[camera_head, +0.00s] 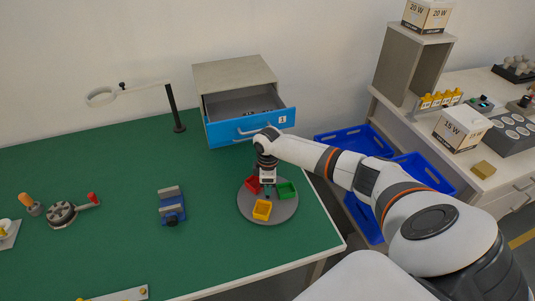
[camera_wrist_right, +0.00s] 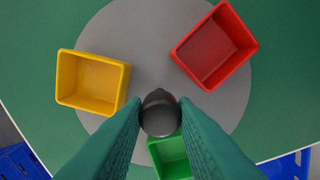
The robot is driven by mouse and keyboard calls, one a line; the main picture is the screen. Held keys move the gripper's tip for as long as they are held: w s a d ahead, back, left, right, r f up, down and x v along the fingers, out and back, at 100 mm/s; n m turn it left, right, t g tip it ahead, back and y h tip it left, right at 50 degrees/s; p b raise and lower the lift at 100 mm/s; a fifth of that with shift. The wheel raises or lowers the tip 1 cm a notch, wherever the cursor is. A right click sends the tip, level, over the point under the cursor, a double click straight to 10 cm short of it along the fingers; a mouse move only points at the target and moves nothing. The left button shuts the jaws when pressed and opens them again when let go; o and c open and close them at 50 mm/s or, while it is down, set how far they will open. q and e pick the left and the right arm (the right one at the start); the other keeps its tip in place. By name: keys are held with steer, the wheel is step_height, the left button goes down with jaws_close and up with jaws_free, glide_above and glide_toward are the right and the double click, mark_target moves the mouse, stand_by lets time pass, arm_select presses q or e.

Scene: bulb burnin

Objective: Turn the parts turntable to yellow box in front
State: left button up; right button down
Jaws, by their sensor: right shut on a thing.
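The parts turntable (camera_head: 283,212) is a grey disc near the right end of the green table; it also shows in the right wrist view (camera_wrist_right: 150,45). The yellow box (camera_head: 262,210) sits on its near side, the red box (camera_head: 253,184) at the far left and the green box (camera_head: 287,190) on the right. In the right wrist view, the yellow box (camera_wrist_right: 90,81) is left, the red box (camera_wrist_right: 215,46) upper right and the green box (camera_wrist_right: 172,158) partly hidden below. My right gripper (camera_head: 268,187) points down, shut on the dark central knob (camera_wrist_right: 159,112). My left gripper is out of view.
A drawer unit (camera_head: 235,78) with its blue-fronted drawer open stands behind the turntable. A blue vise (camera_head: 172,207) is to the left, with free green table between. A magnifier lamp (camera_head: 175,108) stands at the back. Blue bins (camera_head: 350,141) lie beyond the table's right edge.

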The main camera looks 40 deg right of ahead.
steer(key=n, duration=0.2)
steer(key=shift+n, duration=2.2)
steer(key=c, duration=1.2)
jaws_free()
steer(key=shift+o, duration=0.2)
steer(key=shift+r, duration=0.1)
step_height(320, 180, up, 12)
steer(key=b, duration=0.1)
steer(key=shift+b, duration=0.4)
